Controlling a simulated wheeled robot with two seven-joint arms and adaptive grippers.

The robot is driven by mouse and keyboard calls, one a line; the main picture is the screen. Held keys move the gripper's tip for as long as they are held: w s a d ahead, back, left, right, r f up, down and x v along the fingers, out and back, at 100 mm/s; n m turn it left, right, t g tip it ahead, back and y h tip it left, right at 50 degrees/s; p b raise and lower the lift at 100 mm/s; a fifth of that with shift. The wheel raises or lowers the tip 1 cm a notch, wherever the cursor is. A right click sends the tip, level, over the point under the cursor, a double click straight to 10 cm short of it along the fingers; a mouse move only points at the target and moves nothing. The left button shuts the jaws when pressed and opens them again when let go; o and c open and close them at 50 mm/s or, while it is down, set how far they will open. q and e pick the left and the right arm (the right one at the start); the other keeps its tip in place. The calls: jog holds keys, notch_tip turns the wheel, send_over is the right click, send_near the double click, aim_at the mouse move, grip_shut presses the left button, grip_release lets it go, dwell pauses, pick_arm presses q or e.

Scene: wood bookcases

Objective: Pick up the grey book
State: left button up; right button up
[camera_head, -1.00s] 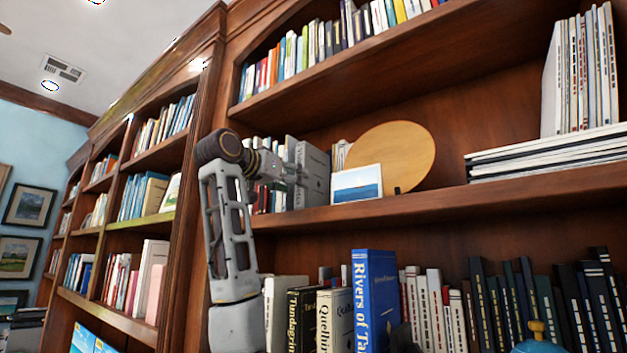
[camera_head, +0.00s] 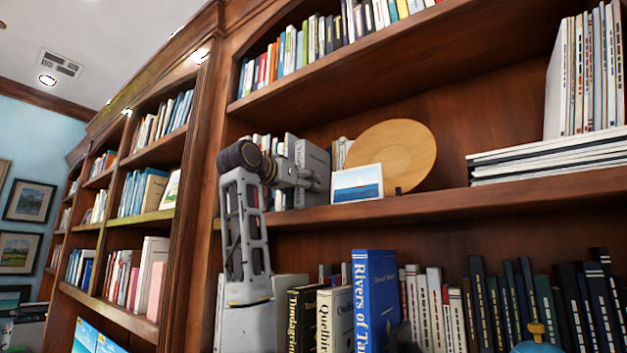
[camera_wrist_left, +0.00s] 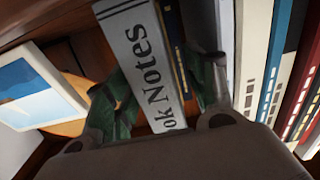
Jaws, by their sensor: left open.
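In the left wrist view, the grey book's spine (camera_wrist_left: 150,62), with lettering ending in "ok Notes", lies between the two dark fingers of my left gripper (camera_wrist_left: 160,88). The fingers are open, one on each side of the spine. Whether they touch it I cannot tell.
The sailboat picture (camera_head: 357,184) and a round wooden plate (camera_head: 392,160) stand just right of the grey book. Other books (camera_wrist_left: 259,55) stand close on its other side. The shelf edge (camera_head: 420,204) runs below; the blue book (camera_head: 374,300) is on the lower shelf.

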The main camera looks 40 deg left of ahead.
pick_arm(q)
jog(key=w+p, duration=0.1)
jog(key=w, duration=0.2)
jog(key=shift+w+f, duration=0.15)
jog(key=shift+f, duration=0.05)
jog(key=shift+w+a+p, duration=0.1)
jog(key=shift+w+p, duration=0.35)
jog(key=shift+w, duration=0.2)
jog(key=shift+f, duration=0.1)
jog(key=shift+c, duration=0.5)
grip_shut()
